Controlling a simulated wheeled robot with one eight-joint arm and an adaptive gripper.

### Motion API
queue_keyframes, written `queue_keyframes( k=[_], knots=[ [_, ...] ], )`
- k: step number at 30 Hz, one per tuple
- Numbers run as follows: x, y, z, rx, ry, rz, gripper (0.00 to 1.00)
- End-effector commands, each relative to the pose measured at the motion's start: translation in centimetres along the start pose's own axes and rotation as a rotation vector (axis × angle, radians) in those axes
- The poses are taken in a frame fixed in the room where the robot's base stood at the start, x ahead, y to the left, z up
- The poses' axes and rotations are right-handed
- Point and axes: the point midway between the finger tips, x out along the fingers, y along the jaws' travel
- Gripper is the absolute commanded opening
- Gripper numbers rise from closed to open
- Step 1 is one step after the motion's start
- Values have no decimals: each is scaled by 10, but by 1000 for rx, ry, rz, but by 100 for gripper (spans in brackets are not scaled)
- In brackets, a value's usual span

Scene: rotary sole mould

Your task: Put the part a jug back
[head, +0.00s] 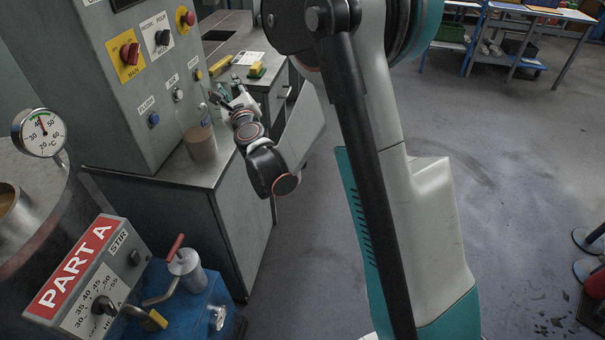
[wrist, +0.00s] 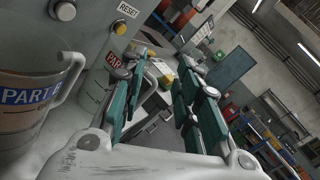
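A pale jug with a red label reading PART (wrist: 95,88) stands beyond my gripper in the wrist view, partly hidden behind the left finger. The rest of its label is covered. My gripper (wrist: 165,98) has its fingers well apart with nothing held between them. In the head view my gripper (head: 228,92) is over the grey counter, beside the control cabinet. A second jug with a blue PART label (wrist: 30,97) is close at the left of the wrist view.
The control cabinet (head: 130,75) with knobs and buttons rises left of the counter (head: 190,172). A PART A tank panel (head: 80,270) with a dial is at the lower left. A yellow item (head: 257,70) lies on the farther bench.

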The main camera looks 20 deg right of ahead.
Motion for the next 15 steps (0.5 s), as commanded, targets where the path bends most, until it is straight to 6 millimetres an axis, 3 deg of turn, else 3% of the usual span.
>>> queue_keyframes(
  k=[1, 6, 10, 15],
  knots=[
    [-9, -4, 20, -99, -16, 36, 30],
    [-41, -8, 68, -460, -71, 162, 30],
    [-74, -8, 90, -732, -110, 261, 30],
    [-126, -8, 102, -1085, -158, 398, 30]
  ],
)
